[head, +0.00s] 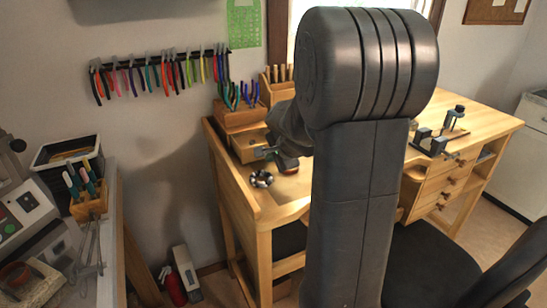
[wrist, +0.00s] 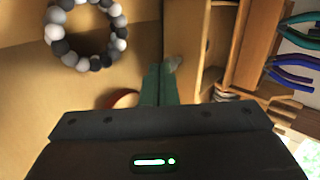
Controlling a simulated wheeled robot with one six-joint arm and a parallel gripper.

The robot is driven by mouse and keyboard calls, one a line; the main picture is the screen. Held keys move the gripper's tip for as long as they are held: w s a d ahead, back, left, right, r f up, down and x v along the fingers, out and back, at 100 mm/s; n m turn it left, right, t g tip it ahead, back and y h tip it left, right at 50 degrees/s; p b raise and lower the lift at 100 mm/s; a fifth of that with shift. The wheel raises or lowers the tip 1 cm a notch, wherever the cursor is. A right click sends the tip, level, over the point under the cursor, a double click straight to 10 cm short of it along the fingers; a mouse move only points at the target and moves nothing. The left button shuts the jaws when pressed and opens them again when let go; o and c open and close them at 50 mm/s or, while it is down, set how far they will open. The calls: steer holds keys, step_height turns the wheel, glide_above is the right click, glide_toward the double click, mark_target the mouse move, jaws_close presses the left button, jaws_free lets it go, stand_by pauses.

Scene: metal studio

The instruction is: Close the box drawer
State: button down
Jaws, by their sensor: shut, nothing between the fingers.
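The small wooden box (head: 240,117) stands at the left back of the workbench, with pliers in its top. Its drawer (head: 247,149) sticks out toward the bench's front; the drawer's wooden front also shows in the wrist view (wrist: 184,30). A small pale knob (wrist: 175,62) is on that front. My gripper (head: 264,152) is shut and empty, low over the bench beside the drawer front. In the wrist view its fingertips (wrist: 158,70) are close to the knob; I cannot tell whether they touch. My arm hides part of the bench.
A grey and white bead bracelet (head: 262,179) lies on the bench in front of the drawer. A vise-like tool (head: 430,143) stands at the right.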

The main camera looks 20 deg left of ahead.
mark_target(255, 142)
steer(key=w+a+p, duration=0.2)
steer(key=w+a, duration=0.1)
steer(key=w+a+p, duration=0.1)
steer(key=w+a, duration=0.2)
steer(key=a, duration=0.1)
steer(key=shift+w+a+p, duration=0.15)
steer(key=shift+a+p, duration=0.05)
steer(key=shift+p, duration=0.15)
steer(key=shift+w+r, duration=0.1)
steer(key=shift+r, duration=0.05)
